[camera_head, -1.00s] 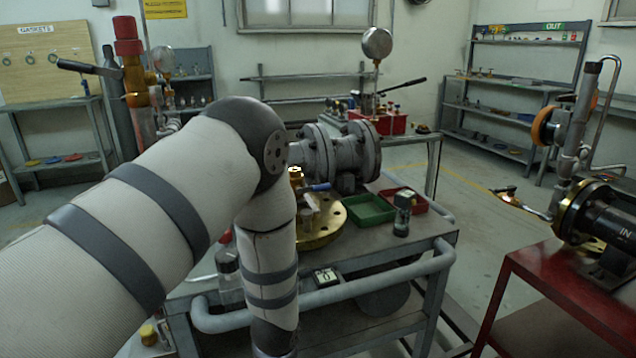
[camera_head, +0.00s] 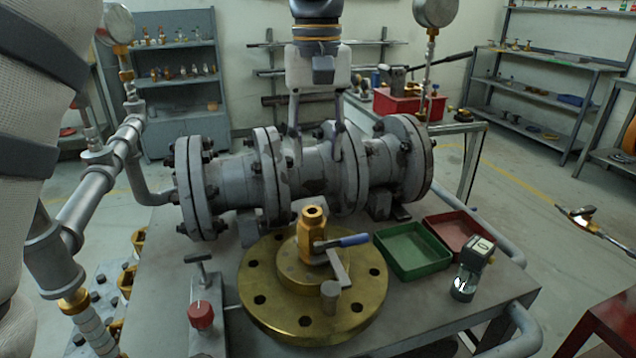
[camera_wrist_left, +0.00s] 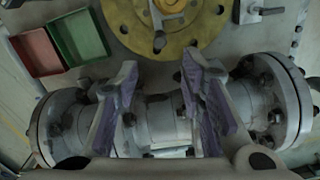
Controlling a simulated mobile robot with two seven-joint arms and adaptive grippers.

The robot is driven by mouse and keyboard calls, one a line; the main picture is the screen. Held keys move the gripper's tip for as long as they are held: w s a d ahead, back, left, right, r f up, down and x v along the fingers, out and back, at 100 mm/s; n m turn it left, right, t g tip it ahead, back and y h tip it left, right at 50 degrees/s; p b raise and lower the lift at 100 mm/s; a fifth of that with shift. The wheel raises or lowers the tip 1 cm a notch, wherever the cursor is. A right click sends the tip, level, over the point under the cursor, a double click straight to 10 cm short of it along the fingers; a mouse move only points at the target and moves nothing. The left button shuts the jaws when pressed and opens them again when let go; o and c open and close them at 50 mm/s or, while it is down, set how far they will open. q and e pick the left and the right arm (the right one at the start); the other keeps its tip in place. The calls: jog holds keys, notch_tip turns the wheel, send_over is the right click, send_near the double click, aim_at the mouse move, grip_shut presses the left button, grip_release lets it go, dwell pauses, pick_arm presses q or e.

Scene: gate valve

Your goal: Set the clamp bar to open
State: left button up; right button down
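A brass flange (camera_head: 262,312) lies on the bench with a brass fitting (camera_head: 311,232) standing at its middle. A blue-handled lever (camera_head: 342,241) sticks out to the right from the fitting. A flat grey metal bar (camera_head: 338,266) slopes down from beside the fitting to a short grey post; I take it for the clamp bar, but cannot be sure. My left gripper (camera_head: 315,150) points down, open and empty, over the flanged grey pipe body (camera_head: 387,160) behind the flange. In the left wrist view its fingers (camera_wrist_left: 160,80) stand apart, with the flange (camera_wrist_left: 208,22) beyond their tips. My right gripper is not in view.
A green tray (camera_head: 410,252) and a red tray (camera_head: 462,232) sit right of the flange, beside a small device (camera_head: 472,268). A red-knobbed fixture (camera_head: 201,316) stands left of the flange. The bench front right is clear.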

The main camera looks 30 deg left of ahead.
aim_at(317, 203)
pick_arm(q)
jog(key=f, duration=1.1)
jog(key=shift+s+d+f, duration=0.2)
jog(key=shift+s+f, duration=0.1)
jog(key=shift+f, duration=0.05)
jog(key=shift+c, duration=0.5)
grip_shut()
